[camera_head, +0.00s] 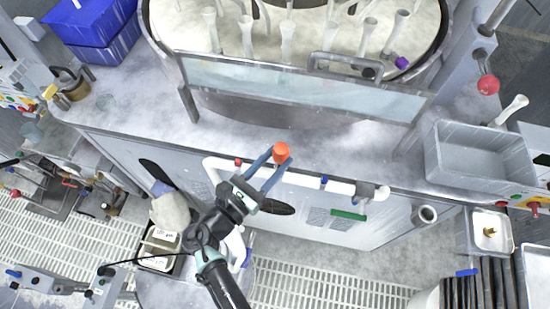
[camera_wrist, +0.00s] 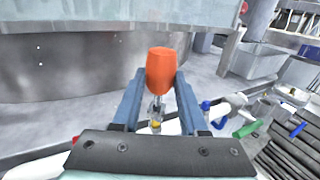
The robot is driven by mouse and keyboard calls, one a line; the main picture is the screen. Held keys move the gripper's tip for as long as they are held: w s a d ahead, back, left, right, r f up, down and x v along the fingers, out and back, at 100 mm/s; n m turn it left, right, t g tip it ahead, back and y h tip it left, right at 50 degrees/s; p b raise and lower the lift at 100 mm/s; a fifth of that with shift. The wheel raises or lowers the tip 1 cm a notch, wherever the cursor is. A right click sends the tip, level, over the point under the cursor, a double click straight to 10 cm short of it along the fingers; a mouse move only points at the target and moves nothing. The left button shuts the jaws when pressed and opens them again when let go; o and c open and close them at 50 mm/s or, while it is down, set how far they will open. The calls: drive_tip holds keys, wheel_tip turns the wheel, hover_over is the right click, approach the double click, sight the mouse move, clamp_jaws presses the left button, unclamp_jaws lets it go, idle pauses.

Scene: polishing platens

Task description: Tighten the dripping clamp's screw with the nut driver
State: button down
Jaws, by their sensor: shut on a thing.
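The nut driver has an orange handle (camera_head: 281,152), which also shows in the wrist view (camera_wrist: 160,70). My gripper (camera_head: 273,161) is shut on it, with one blue-grey finger on each side. In the wrist view my gripper (camera_wrist: 158,94) holds the handle upright, and a thin metal shaft runs down between the fingers. The driver is above the front edge of the platen bench, close to the white tool rail. The driver's lower end is hard to make out. I cannot pick out the dripping clamp or its screw in either view.
A round platen tank (camera_head: 300,100) with a clear front shield (camera_head: 300,88) stands behind my gripper. A grey tray (camera_head: 480,155) is on the bench at right. The bench top left of centre is mostly clear.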

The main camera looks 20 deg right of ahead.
drive_tip(key=shift+f+b, duration=0.35)
drive_tip(key=shift+f, duration=0.1)
drive_tip(key=shift+r+p, duration=0.4)
drive_tip(key=shift+p, duration=0.1)
idle(0.3)
